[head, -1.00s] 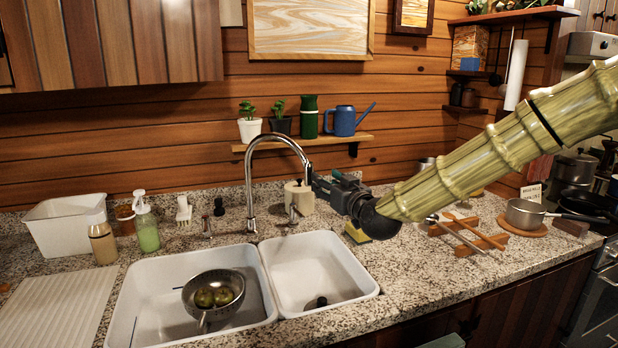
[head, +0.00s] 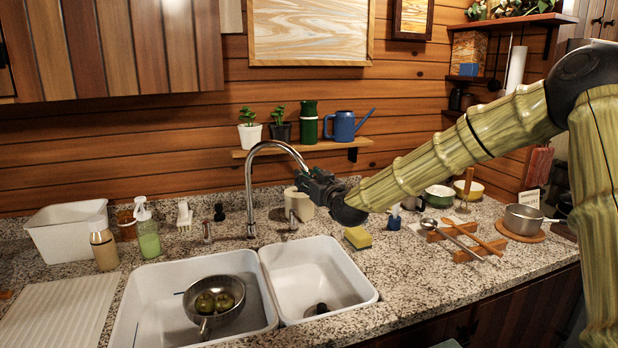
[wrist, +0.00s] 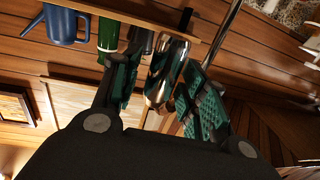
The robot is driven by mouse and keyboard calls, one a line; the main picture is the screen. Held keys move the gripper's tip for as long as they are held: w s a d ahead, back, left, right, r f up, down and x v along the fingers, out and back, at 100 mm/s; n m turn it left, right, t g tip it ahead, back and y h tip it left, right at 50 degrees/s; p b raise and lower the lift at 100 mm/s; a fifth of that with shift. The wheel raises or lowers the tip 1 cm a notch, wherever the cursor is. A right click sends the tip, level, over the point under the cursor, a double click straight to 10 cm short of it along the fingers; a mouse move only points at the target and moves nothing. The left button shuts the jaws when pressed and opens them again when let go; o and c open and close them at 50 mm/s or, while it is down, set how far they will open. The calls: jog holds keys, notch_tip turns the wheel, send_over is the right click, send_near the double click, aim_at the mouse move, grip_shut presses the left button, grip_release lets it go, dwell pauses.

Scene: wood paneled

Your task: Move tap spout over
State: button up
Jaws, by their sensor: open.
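The chrome tap spout (head: 252,170) rises behind the sinks and arcs right, its end over the back of the right basin (head: 365,290). My gripper (head: 308,176) is at the free end of the spout, coming from the right. In the wrist view the spout end (wrist: 166,72) shows between the two green-padded fingers of my gripper (wrist: 163,80), which are apart. Whether a finger touches the spout cannot be told. The lowest tip of the spout is hidden behind the gripper in the head view.
A cream container (head: 301,202) stands just behind the gripper. A shelf (head: 290,149) with plants and a blue watering can (head: 343,123) is above. A sponge (head: 358,238) lies right of the right basin.

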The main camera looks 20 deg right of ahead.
jog(key=shift+w, duration=0.15)
jog(key=shift+a, duration=0.1)
grip_shut()
